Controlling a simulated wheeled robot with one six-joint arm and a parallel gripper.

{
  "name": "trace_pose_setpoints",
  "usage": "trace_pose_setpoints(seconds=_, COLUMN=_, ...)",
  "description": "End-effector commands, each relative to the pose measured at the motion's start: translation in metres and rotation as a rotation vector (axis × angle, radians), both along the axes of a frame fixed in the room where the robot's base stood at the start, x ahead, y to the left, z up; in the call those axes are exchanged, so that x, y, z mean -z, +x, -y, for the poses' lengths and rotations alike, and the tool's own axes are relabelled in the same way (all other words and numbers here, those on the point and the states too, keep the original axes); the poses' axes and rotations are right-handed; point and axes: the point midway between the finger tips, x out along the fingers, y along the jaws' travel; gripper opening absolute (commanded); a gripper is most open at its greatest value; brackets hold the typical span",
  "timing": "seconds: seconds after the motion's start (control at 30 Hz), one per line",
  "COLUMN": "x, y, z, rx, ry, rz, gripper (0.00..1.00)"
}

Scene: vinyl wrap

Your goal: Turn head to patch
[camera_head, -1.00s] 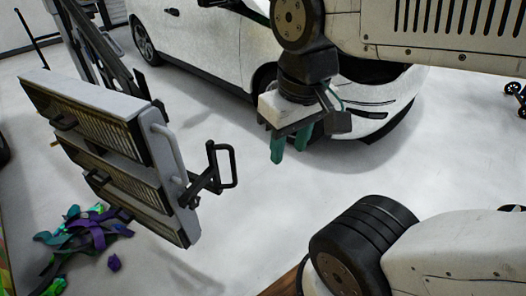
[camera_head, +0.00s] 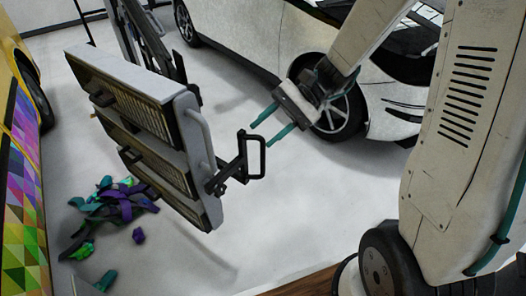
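A lamp head (camera_head: 140,115) with several grilled panels in a grey frame hangs tilted at the left of the head view, on a dark stand arm. A black loop handle (camera_head: 256,157) sticks out from its right side. My gripper (camera_head: 263,132) has two green fingers, spread apart with nothing between them. It is just above and right of the handle in the picture, with its fingers pointing left and down. I cannot tell whether a finger touches the handle. I cannot make out the patch for certain.
A white car (camera_head: 250,40) stands behind. A car with a colourful triangle wrap (camera_head: 20,200) is at the left edge. Purple and green scraps (camera_head: 110,208) lie on the pale floor below the lamp. Floor at the lower middle is clear.

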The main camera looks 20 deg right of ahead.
Motion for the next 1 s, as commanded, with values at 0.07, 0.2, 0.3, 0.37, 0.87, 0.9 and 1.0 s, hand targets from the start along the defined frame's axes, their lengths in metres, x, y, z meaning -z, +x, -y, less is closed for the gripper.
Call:
trace_pose_setpoints(seconds=0.07, x=0.022, y=0.026, z=0.004, rx=0.103, ry=0.093, rz=-0.079, gripper=0.39)
trace_pose_setpoints(seconds=0.2, x=0.062, y=0.070, z=0.016, rx=0.295, ry=0.244, rz=-0.187, gripper=0.39)
trace_pose_setpoints(seconds=0.3, x=0.098, y=0.098, z=0.031, rx=0.442, ry=0.343, rz=-0.259, gripper=0.39)
trace_pose_setpoints(seconds=0.37, x=0.121, y=0.113, z=0.041, rx=0.533, ry=0.399, rz=-0.298, gripper=0.39)
trace_pose_setpoints(seconds=0.87, x=0.278, y=0.152, z=0.112, rx=1.059, ry=0.627, rz=-0.465, gripper=0.39)
trace_pose_setpoints(seconds=0.9, x=0.281, y=0.153, z=0.113, rx=1.070, ry=0.630, rz=-0.467, gripper=0.39)
trace_pose_setpoints(seconds=1.0, x=0.284, y=0.158, z=0.108, rx=1.078, ry=0.632, rz=-0.468, gripper=0.39)
